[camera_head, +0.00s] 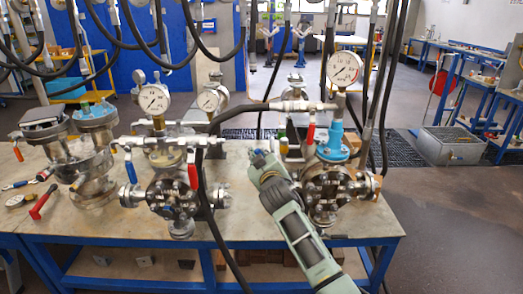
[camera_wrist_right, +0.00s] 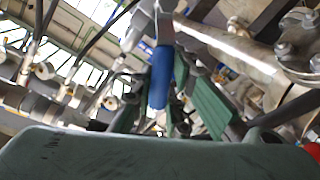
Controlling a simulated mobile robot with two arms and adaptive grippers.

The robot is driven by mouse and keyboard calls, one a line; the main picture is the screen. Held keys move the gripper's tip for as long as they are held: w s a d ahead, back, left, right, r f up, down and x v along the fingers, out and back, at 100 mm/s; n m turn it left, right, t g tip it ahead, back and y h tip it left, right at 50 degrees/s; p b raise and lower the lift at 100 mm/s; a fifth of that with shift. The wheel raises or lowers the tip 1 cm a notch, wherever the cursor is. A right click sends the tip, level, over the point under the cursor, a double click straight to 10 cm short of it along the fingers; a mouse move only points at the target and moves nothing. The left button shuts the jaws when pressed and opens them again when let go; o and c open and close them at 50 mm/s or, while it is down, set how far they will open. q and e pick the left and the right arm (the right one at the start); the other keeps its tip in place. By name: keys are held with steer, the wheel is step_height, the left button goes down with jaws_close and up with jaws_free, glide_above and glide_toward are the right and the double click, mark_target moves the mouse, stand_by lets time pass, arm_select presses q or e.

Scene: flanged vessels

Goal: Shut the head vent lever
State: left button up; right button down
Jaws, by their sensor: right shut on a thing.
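A blue-handled lever (camera_wrist_right: 160,78) shows in the wrist view, hanging from a metal valve fitting. My right gripper (camera_wrist_right: 166,112) is closed around its lower part, with green fingers on both sides. In the head view my right gripper (camera_head: 258,157) is just left of the right-hand flanged vessel (camera_head: 325,190), below a dark hose; the lever in its jaws cannot be made out there. That vessel has a blue top fitting (camera_head: 335,143), a gauge (camera_head: 344,69) and a red lever (camera_head: 311,132) hanging down. My left gripper is out of view.
The middle vessel (camera_head: 175,195) carries a red lever (camera_head: 193,170), a blue lever (camera_head: 130,166) and a gauge (camera_head: 153,99). Other flanged parts and tools lie at the left of the workbench (camera_head: 110,226). Black hoses hang across the scene. A grey bin (camera_head: 450,145) stands at the right.

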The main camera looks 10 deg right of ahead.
steer(key=shift+w+a+f+n, duration=0.1)
steer(key=shift+a+f+n, duration=0.35)
steer(key=shift+n, duration=0.45)
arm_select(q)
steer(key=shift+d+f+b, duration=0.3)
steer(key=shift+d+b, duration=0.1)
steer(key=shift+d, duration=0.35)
arm_select(e)
step_height(320, 180, down, 6)
steer(key=a+n+g+h, duration=0.1)
steer(key=a+n+h, duration=0.1)
steer(key=n, duration=0.6)
steer(key=shift+w+a+r+h, duration=0.2)
steer(key=shift+w+h, duration=0.05)
steer(key=shift+h, duration=0.05)
steer(key=c, duration=1.7)
jaws_free()
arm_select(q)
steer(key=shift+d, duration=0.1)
arm_select(e)
steer(key=shift+o, duration=0.2)
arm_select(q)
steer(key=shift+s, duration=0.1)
arm_select(e)
steer(key=v, duration=1.2)
steer(key=shift+r, duration=0.3)
